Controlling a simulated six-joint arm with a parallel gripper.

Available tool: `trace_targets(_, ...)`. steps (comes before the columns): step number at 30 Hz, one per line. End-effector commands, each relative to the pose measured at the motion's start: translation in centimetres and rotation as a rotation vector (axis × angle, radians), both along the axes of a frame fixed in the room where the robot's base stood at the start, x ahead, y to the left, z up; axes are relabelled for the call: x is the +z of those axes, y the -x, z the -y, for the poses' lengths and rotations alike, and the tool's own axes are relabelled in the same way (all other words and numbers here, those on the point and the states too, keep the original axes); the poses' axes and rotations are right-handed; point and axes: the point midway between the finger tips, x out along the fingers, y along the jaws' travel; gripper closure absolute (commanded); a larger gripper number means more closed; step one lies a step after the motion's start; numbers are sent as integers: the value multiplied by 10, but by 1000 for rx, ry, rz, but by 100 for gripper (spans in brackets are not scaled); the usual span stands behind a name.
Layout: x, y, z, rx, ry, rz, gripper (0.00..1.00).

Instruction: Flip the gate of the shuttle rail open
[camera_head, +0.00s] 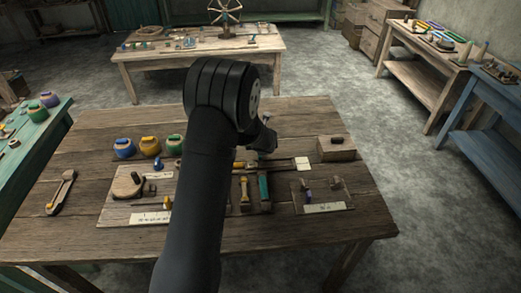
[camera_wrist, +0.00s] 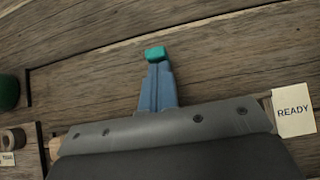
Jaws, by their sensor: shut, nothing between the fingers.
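My gripper (camera_head: 266,150) is over the back middle of the wooden worktable, at a wooden bar. In the wrist view its narrow blue-grey fingers (camera_wrist: 158,88) are together, with no gap and nothing held. The grey gripper body hides most of the shuttle rail. A white card reading READY (camera_wrist: 293,112) shows at right; in the head view the pale card (camera_head: 302,163) is at the bar's right end. I cannot make out the gate's position.
Blue, yellow and green pots (camera_head: 149,146) stand left of my arm. A wooden block (camera_head: 336,148) is at back right. A teal bar (camera_head: 264,187) and a yellow-handled tool (camera_head: 244,190) lie in front.

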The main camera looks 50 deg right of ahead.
Motion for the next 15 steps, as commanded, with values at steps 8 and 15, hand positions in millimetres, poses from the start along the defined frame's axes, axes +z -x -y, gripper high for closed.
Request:
trace_targets(8,1,-5,5,-1,2,2,100)
trace_targets(15,2,-5,5,-1,4,3,100)
